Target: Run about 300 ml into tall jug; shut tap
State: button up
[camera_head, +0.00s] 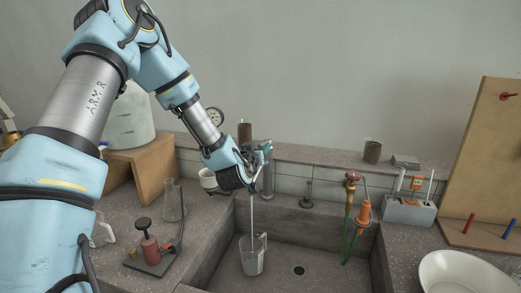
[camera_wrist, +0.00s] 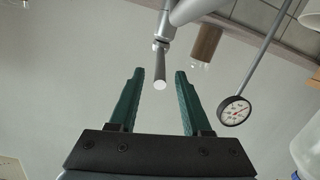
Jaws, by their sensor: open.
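The tall jug (camera_head: 252,262), clear with marks on its side, stands upright in the sink (camera_head: 325,262). A thin pale stream (camera_head: 252,215) runs straight down into it from under my gripper. The water level in it is too small to read. The tap (camera_head: 267,180) stands at the sink's back edge, partly hidden by my gripper (camera_head: 262,156). In the wrist view, my gripper (camera_wrist: 160,95) has its two green fingers apart and nothing held. A grey rod with a pale round end (camera_wrist: 160,72), which looks like the tap's lever, shows in the gap between the fingertips.
A gauge (camera_wrist: 234,110) on a stem is right of the fingers in the wrist view. Left of the sink are a flask (camera_head: 173,200) and a red-bodied device (camera_head: 150,248). Right are hose fittings (camera_head: 362,212), a grey rack (camera_head: 409,211) and a white bowl (camera_head: 462,275).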

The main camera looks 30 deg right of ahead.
jog(key=b+v, duration=0.3)
jog(key=v, duration=0.6)
